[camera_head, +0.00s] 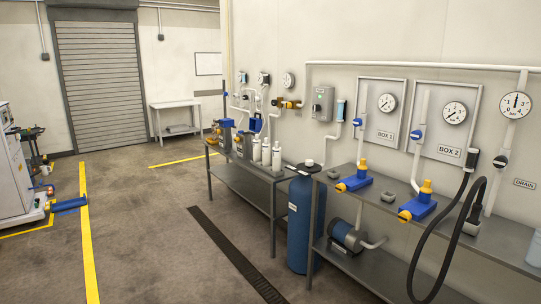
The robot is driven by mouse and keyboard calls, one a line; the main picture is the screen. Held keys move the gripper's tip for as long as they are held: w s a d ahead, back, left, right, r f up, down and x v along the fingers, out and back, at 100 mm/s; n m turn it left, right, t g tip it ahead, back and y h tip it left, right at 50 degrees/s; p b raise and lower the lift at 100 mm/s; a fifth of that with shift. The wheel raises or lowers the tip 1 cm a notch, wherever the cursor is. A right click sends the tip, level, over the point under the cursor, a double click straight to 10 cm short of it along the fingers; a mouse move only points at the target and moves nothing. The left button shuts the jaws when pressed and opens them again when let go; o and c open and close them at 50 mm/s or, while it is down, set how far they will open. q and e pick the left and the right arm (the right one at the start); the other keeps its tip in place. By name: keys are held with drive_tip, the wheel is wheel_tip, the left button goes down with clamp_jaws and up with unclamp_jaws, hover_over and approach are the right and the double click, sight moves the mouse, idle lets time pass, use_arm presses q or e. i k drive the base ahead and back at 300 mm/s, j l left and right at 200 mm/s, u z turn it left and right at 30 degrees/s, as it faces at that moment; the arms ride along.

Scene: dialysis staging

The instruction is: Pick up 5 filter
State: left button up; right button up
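Three white upright cylinders that look like filters stand close together on the far metal bench: a left one (257,150), a middle one (266,153) and a right one (276,156). Any marking on them is too small to read, so I cannot tell which is the 5 filter. Neither of my grippers shows in this view. The bench (247,178) is some distance ahead, along the right wall.
A blue tank (304,222) stands between the far bench and the near bench (445,225). A black hose (449,240) hangs over the near bench. A white machine (14,170) is at left. The floor between is open, with a drain grate (236,257).

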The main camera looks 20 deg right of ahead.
sight(276, 151)
drive_tip(key=i+j+z, duration=0.1)
drive_tip(key=i+z, duration=0.15)
drive_tip(key=i, duration=0.2)
drive_tip(key=i+j+z, duration=0.55)
drive_tip(key=i, duration=0.25)
drive_tip(key=i+j+z, duration=0.1)
drive_tip(key=i+j, duration=0.9)
drive_tip(key=i+j+z, duration=0.15)
drive_tip(key=i+j, duration=0.8)
drive_tip(key=j, duration=0.15)
drive_tip(key=k+j+z, duration=0.2)
drive_tip(key=k+z, duration=0.25)
drive_tip(key=k+j, duration=0.05)
drive_tip(key=k, duration=0.05)
